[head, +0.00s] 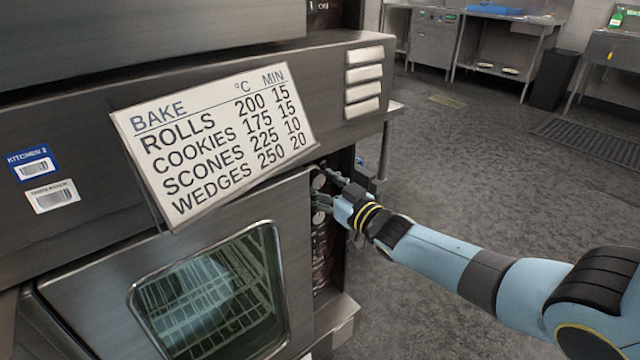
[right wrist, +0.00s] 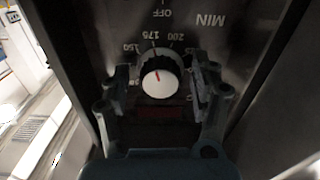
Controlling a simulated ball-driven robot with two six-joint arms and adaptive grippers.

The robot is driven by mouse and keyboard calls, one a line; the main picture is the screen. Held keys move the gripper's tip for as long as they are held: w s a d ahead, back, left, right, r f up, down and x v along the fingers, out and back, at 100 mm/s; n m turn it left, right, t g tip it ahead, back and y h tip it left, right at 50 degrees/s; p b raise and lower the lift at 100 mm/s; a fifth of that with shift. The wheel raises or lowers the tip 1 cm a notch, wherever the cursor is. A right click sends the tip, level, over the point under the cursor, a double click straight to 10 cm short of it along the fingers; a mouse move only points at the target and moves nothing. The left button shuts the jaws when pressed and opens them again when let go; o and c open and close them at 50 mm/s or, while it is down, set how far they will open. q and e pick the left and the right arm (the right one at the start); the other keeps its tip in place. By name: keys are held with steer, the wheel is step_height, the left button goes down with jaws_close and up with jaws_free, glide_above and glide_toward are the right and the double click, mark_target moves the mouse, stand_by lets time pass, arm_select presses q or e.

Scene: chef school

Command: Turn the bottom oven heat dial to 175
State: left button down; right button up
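In the right wrist view, a round dial (right wrist: 160,80) with a white face, dark rim and short red mark sits on the dark oven panel. Numbers 150, 175 and 200 are printed around it. The red mark points roughly toward 175; its exact setting is hard to read. My right gripper (right wrist: 160,88) is open, with one finger on each side of the dial and small gaps that seem to remain. In the head view my right gripper (head: 328,192) is at the narrow dial strip beside the oven door and partly hides it. My left gripper is not in view.
A bake card (head: 215,140) leans out above the oven door (head: 75,290) and lists cookies at 175. Another round knob (head: 318,182) shows on the strip. "OFF" and "MIN" labels appear beyond the dial in the wrist view. Floor to the right is clear.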

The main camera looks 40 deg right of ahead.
steer(key=shift+s, duration=0.1)
steer(key=s, duration=1.1)
steer(key=shift+s+d, duration=0.4)
steer(key=shift+d, duration=0.05)
